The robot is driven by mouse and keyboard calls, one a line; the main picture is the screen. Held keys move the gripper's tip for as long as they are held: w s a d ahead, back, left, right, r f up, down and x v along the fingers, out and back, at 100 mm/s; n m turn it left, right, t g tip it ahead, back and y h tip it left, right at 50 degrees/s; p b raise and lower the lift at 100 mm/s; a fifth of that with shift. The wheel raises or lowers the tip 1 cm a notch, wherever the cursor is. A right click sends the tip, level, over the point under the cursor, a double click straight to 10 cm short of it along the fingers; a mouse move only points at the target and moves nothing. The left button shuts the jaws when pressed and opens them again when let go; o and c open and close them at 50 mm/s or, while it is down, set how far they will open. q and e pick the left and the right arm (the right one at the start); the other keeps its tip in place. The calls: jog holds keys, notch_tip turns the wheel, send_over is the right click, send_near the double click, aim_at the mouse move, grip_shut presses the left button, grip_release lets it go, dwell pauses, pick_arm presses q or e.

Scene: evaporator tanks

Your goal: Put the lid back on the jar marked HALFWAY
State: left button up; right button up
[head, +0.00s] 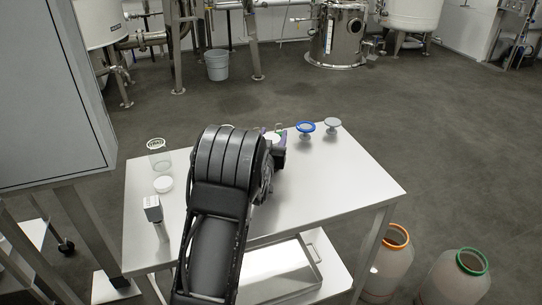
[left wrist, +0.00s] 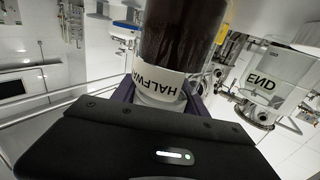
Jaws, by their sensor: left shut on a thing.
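My left gripper (head: 279,134) is at the back of the steel table, mostly hidden behind its own arm in the head view. In the left wrist view, its purple fingers (left wrist: 162,100) are shut on a jar with dark contents (left wrist: 180,35). Its white label reads HALFWAY, upside down in that picture. The jar is mostly hidden in the head view, and I cannot tell whether it is lifted. A white round lid (head: 163,184) lies on the table at left. My right gripper is not in view.
A clear jar (head: 158,158) stands behind the lid; a clear jar marked END (left wrist: 262,84) shows in the left wrist view. A grey block on a post (head: 153,208) stands at front left. A blue-rimmed piece (head: 305,128) and grey piece (head: 332,124) stand at back right. The table's right side (head: 345,180) is clear.

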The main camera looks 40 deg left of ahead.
pick_arm(q)
jog(key=shift+r, duration=0.1)
grip_shut()
notch_tip(320, 180, up, 10)
dwell(0.6)
dwell(0.7)
